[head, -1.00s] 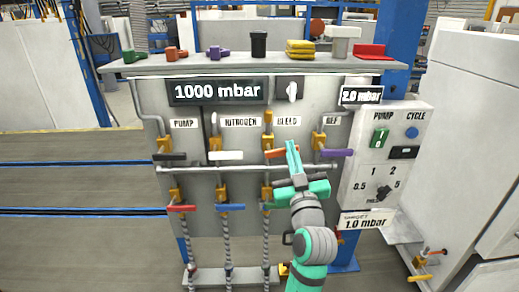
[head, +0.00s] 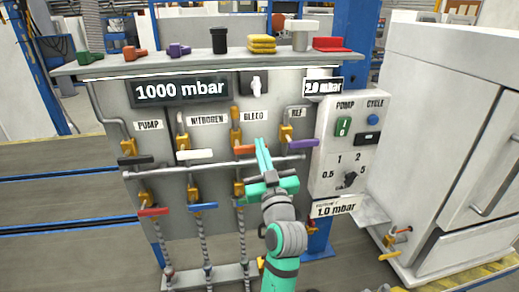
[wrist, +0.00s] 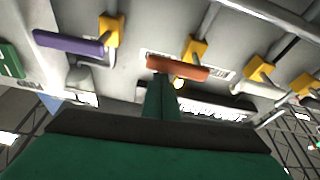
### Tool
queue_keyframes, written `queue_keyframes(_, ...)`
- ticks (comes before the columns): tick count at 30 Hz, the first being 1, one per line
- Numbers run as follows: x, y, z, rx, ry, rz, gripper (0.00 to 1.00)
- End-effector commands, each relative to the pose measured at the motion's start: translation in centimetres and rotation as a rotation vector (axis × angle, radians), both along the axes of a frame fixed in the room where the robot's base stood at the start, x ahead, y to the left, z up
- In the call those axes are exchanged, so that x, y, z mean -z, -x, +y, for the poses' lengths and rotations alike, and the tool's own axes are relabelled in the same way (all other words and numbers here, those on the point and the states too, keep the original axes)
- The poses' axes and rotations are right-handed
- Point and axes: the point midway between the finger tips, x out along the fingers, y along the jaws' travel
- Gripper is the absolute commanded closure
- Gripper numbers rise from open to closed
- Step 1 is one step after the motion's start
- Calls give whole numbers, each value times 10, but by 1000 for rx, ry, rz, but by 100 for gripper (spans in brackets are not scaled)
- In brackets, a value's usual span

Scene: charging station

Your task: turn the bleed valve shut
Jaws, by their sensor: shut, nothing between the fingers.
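The bleed valve has a brass body and an orange-red bar handle (head: 245,150) under the BLEED label (head: 253,116). Its handle lies roughly horizontal, crosswise to the vertical pipe. My teal gripper (head: 261,143) is shut, with nothing held, its fingertips at the handle's right end. In the wrist view, the orange handle (wrist: 185,69) shows just past my closed fingers (wrist: 160,98). The fingertips overlap the handle's left end there; whether they touch it I cannot tell. The pressure display (head: 180,91) reads 1000 mbar.
The REF valve's purple handle (head: 303,144) is close right of my gripper; the nitrogen valve's white handle (head: 195,155) is left. A horizontal pipe (head: 215,170) runs below. Lower red (head: 153,212) and blue (head: 203,207) handles sit beneath. A pump control box (head: 340,150) stands right.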

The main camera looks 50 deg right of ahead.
Motion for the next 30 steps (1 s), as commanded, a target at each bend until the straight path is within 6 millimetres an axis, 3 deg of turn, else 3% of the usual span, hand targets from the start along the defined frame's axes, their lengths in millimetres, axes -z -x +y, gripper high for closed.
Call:
queue_keyframes(7,-5,-1,0,-2,-1,2,100)
queue_keyframes(17,-42,-2,3,-6,1,-1,100)
queue_keyframes(30,-17,42,46,-5,-1,1,100)
